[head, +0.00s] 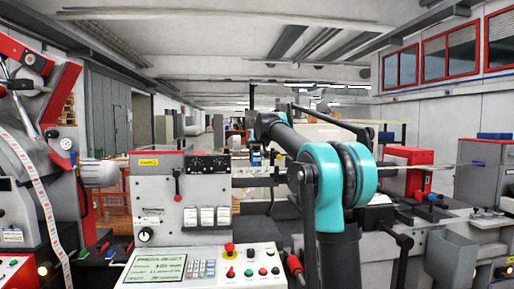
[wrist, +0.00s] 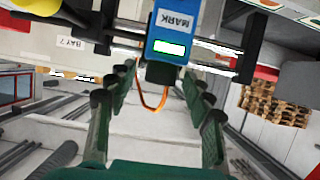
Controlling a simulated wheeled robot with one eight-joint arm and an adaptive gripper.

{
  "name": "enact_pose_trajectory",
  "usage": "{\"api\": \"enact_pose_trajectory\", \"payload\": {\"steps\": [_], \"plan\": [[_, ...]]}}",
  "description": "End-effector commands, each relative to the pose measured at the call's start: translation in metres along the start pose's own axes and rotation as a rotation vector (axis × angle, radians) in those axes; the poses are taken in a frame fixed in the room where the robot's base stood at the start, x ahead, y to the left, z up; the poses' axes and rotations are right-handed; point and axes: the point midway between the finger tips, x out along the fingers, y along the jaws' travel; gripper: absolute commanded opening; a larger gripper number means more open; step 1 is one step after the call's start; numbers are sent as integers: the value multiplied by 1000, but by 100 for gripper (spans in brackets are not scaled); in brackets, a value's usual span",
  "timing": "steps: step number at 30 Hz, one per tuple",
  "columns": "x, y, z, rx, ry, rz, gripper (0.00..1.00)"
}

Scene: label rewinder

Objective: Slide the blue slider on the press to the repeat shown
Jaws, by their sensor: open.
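The blue slider (wrist: 172,38) is at the top of the wrist view, with a MARK label and a small lit display whose reading I cannot make out. It sits on metal rails running across the picture. My gripper (wrist: 158,80) is open, its green fingers pointing at the slider. The fingertips lie to either side of the slider's dark lower part; I cannot tell whether they touch it. In the head view my arm partly hides the press (head: 165,190). A screen (head: 155,268) shows lines of text too small to read.
A control panel with a red stop button (head: 229,249) stands in front of the press. A red-handled lever (head: 177,185) sticks out from its face. A label machine (head: 30,150) stands at the left. An orange cable (wrist: 152,104) hangs below the slider between my fingers.

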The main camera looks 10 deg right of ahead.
Motion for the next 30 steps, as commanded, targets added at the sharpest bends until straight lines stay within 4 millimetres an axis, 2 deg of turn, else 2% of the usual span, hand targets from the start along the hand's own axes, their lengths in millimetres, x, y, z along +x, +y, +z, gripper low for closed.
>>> {"api": "enact_pose_trajectory", "payload": {"steps": [5, 15, 21, 30], "plan": [[-14, 0, 0, 0, 0, 0, 51], [-78, 0, 0, 1, 0, 0, 51], [-107, 0, 0, 0, 0, 0, 51], [-120, 1, 0, 0, 0, 0, 51]]}}
